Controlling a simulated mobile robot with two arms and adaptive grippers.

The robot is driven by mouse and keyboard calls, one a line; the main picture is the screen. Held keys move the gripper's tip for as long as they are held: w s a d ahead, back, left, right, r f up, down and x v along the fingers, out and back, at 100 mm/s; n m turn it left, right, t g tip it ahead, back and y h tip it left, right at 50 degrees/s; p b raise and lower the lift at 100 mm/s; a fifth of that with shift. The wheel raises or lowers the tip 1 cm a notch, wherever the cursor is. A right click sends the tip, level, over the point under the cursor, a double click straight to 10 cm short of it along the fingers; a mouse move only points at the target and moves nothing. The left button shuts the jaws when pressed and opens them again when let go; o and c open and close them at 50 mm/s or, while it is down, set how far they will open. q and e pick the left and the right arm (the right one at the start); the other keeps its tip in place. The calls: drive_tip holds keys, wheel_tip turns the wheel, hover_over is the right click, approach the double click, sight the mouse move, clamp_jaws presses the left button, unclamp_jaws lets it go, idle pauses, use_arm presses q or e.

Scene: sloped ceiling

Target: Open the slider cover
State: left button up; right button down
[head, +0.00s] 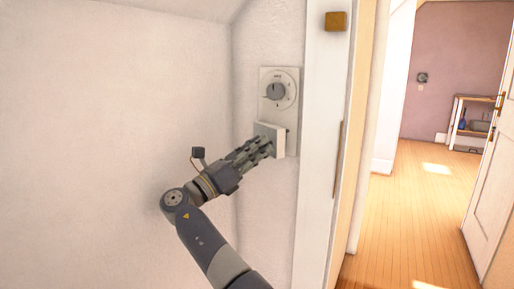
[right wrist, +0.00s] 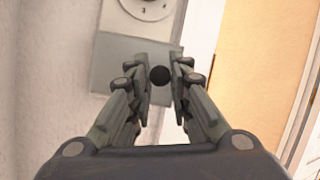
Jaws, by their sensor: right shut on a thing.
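A pale slider cover (head: 276,136) juts out from the lower part of a wall plate (head: 293,109), below a round dial (head: 279,90) with numbers. The dial is uncovered. My right gripper (head: 268,148) reaches the cover from the lower left. In the right wrist view the gripper is shut on a round black knob (right wrist: 160,76), which sits between its fingertips in front of the grey cover (right wrist: 124,62). The dial's lower edge (right wrist: 150,9) shows above the cover. My left gripper is in neither view.
A white door frame (head: 321,130) stands close to the right of the plate, with a small brown block (head: 336,22) on it. A bare wall (head: 110,130) fills the left. Beyond the doorway are open wooden floor (head: 410,220), a shelf (head: 472,122) and a white door (head: 490,200).

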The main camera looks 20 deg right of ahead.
idle(0.3)
drive_tip(key=c, duration=1.5)
unclamp_jaws()
drive_tip(key=shift+o, duration=0.2)
wheel_tip(320, 180, up, 10)
